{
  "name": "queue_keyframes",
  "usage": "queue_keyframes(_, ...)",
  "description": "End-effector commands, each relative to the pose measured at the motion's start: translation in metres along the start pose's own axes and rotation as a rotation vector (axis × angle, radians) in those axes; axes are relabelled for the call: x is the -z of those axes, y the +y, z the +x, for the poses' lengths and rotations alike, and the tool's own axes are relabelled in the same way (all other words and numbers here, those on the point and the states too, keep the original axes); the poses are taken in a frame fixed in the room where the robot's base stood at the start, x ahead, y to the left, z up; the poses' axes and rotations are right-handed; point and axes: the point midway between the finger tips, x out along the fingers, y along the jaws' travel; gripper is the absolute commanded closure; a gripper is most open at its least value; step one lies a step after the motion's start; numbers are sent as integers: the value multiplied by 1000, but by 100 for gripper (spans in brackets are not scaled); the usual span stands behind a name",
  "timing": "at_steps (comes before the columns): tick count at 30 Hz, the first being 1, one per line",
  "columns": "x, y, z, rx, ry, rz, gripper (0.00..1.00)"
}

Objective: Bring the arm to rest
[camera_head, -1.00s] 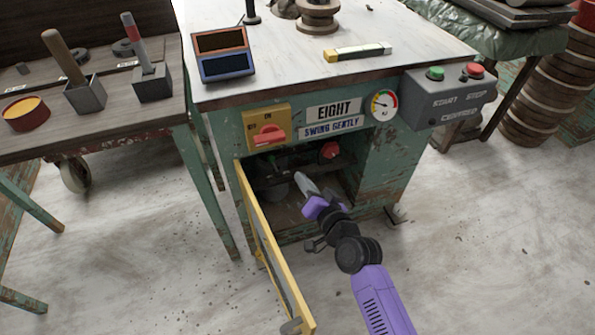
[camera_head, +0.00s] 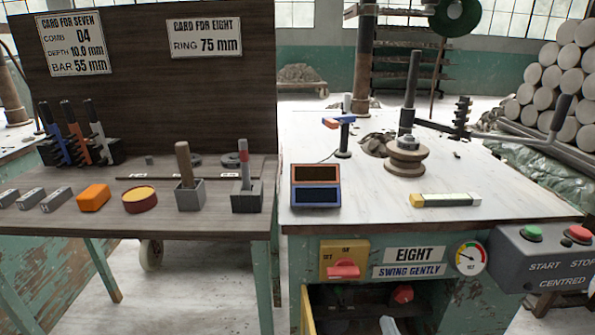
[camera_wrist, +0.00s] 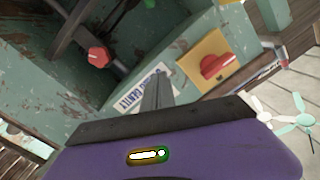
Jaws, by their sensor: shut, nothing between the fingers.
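My gripper shows in the wrist view (camera_wrist: 157,95), its dark fingers together with nothing between them. In the head view only a pale tip of my arm's end (camera_head: 388,325) shows at the bottom edge, in front of the machine's open compartment. The rest of my arm is out of that view. In the wrist view the fingers overlap the SWING GENTLY label (camera_wrist: 135,92). I cannot tell how far they are from the machine front.
The yellow door (camera_head: 307,313) stands open left of the compartment. Inside is a red knob (camera_head: 402,294). A yellow switch box (camera_head: 344,259), gauge (camera_head: 470,256) and START/STOP box (camera_head: 545,258) are on the front. The workbench (camera_head: 150,222) stands at left.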

Motion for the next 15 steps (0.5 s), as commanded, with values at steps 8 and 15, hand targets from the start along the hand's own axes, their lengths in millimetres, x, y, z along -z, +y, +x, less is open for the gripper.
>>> queue_keyframes(8,7,1,-113,-34,38,-190,100)
queue_keyframes(15,19,-10,-213,-52,20,-338,100)
